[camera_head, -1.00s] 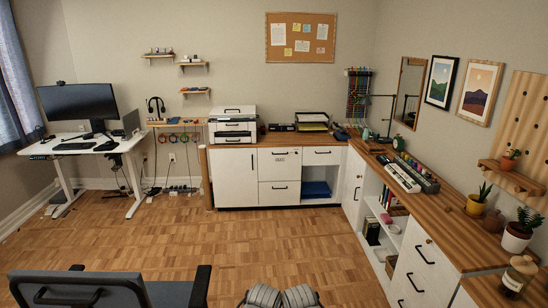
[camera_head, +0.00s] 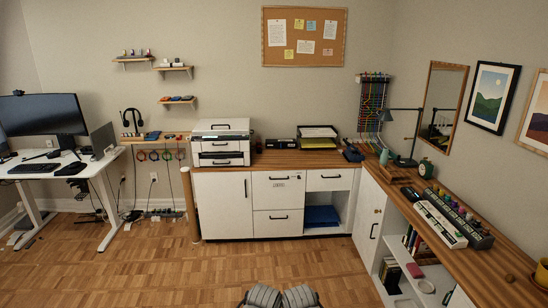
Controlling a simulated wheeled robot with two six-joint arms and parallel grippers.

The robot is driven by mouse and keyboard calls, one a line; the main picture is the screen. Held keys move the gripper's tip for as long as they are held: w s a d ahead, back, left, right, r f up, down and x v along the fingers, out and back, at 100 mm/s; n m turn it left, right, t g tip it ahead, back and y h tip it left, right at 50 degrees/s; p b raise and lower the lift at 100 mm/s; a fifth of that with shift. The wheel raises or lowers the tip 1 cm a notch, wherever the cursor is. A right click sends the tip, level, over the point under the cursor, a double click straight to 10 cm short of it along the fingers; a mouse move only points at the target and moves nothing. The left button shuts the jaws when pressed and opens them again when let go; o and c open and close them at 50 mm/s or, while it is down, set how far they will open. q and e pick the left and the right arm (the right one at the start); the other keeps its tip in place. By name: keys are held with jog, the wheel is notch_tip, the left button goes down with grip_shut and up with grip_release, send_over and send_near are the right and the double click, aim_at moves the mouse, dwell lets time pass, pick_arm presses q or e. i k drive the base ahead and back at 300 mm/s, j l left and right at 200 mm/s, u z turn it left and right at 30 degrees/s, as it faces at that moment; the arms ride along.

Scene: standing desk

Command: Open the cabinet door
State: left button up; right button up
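A white cabinet door (camera_head: 222,205) with a dark vertical handle (camera_head: 246,188) on its right side is closed, at the left end of the back counter under the printer. A second white door (camera_head: 368,212) with a dark handle (camera_head: 374,231) and a small lock spot is in the right-hand counter near the corner, also closed. Both of my arms show only as grey rounded parts at the bottom middle edge. I cannot make out gripper fingers there, and nothing of mine is near either door.
Drawers (camera_head: 277,188) and an open shelf with a blue box (camera_head: 322,216) are right of the first door. A wooden post (camera_head: 191,205) stands at its left. A standing desk (camera_head: 62,165) is at far left. The wooden floor (camera_head: 200,272) before the counter is clear.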

aim_at(224, 200)
jog(key=i, duration=3.6)
jog(key=i+u, duration=0.25)
jog(key=i+l, duration=0.05)
